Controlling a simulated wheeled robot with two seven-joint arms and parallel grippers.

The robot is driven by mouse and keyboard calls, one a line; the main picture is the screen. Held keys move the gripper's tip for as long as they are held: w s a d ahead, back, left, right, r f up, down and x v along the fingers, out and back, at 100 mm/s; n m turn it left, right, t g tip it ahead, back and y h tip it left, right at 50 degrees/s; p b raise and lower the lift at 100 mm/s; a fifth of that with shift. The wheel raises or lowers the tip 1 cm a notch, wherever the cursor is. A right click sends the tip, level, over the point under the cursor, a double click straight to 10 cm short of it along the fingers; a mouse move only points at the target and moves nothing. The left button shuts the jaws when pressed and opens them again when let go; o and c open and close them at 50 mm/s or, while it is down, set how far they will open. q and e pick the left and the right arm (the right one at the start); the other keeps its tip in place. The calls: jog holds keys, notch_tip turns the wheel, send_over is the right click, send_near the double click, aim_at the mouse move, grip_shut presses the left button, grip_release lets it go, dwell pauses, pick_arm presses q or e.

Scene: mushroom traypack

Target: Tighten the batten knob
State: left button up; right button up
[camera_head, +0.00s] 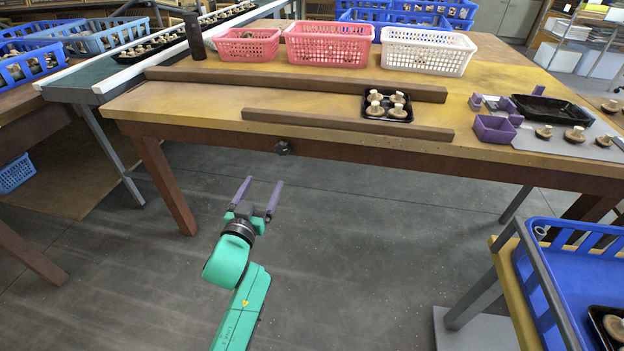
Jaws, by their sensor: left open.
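The batten knob (283,148) is a small dark knob on the front edge of the wooden table, below the front batten (346,124). The front batten is a long brown bar lying along the table's front edge. A second, longer batten (295,84) lies behind it. My left gripper (259,184) is open and empty, its two purple fingers pointing up toward the table. It is in front of the table, below and a little left of the knob, apart from it. My right gripper is not in view.
A black tray of mushrooms (387,106) sits between the battens at their right. Pink baskets (328,44) and a white basket (428,51) stand at the back. Purple holders (494,129) are at the right. A blue crate (560,285) stands lower right. Floor around my arm is clear.

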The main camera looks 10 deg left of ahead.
pick_arm(q)
jog(key=b, duration=0.2)
send_near(281, 149)
jog(key=w, duration=0.4)
jog(key=w+b, duration=0.1)
jog(key=w, duration=0.3)
jog(key=shift+w+d+f, duration=0.1)
jog(key=shift+d, duration=0.25)
jog(key=shift+w, duration=0.15)
grip_shut()
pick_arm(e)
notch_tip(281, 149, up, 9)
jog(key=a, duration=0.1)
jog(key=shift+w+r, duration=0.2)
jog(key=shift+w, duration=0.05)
